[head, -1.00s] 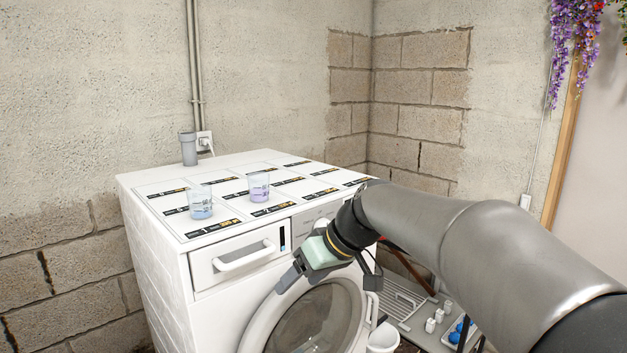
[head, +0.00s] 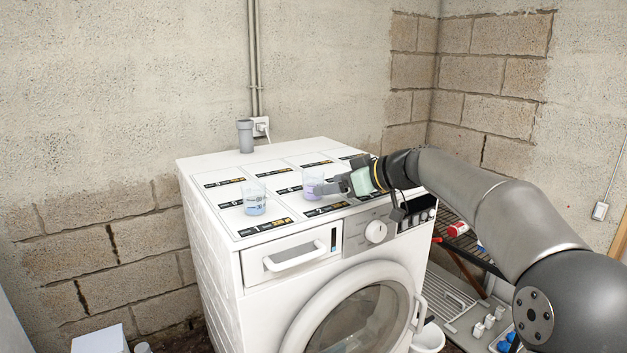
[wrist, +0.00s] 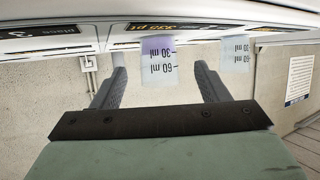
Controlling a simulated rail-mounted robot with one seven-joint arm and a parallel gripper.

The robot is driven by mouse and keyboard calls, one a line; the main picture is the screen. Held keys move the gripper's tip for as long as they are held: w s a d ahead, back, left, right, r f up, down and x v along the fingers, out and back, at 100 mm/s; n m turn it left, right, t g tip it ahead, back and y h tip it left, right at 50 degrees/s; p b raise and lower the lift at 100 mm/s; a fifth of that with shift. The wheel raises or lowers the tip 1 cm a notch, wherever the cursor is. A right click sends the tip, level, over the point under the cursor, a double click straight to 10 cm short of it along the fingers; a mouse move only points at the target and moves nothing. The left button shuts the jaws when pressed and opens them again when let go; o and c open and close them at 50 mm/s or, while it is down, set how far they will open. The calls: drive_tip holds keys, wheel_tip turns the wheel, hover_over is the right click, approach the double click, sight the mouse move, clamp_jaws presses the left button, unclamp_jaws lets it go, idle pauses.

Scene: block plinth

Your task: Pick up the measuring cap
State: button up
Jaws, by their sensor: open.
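Two clear measuring caps with printed scales stand upright on top of the white washing machine. One has purple contents (head: 311,182) and the other, to its left and nearer, has blue contents (head: 254,200). My gripper (head: 328,188) is open, reaching level from the right beside the purple cap. In the wrist view, which looks upside down, the purple cap (wrist: 158,61) shows between the two spread fingers (wrist: 162,84), and the other cap (wrist: 236,53) is outside them to the right. I cannot tell whether the fingers touch the purple cap; its right side is partly hidden in the head view.
The washing machine (head: 212,264) has a top marked with numbered, labelled cells, mostly bare. A grey pipe stub (head: 245,136) and socket (head: 261,126) are behind it by the wall. A shelf with small items (head: 466,311) stands at the lower right.

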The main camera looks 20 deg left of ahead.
sight(322, 183)
drive_tip(key=shift+w+a+f, duration=0.2)
drive_tip(key=shift+a+f, duration=0.05)
drive_tip(key=shift+a, duration=0.3)
drive_tip(key=p+x, duration=0.3)
drive_tip(key=x, duration=0.1)
drive_tip(key=shift+w+a+r, duration=0.1)
drive_tip(key=shift+a+r, duration=0.05)
drive_tip(key=shift+a, duration=0.05)
drive_tip(key=shift+w+a+f, duration=0.1)
drive_tip(key=shift+a+f, duration=0.2)
drive_tip(key=shift+a, duration=0.05)
drive_tip(key=c, duration=1.1)
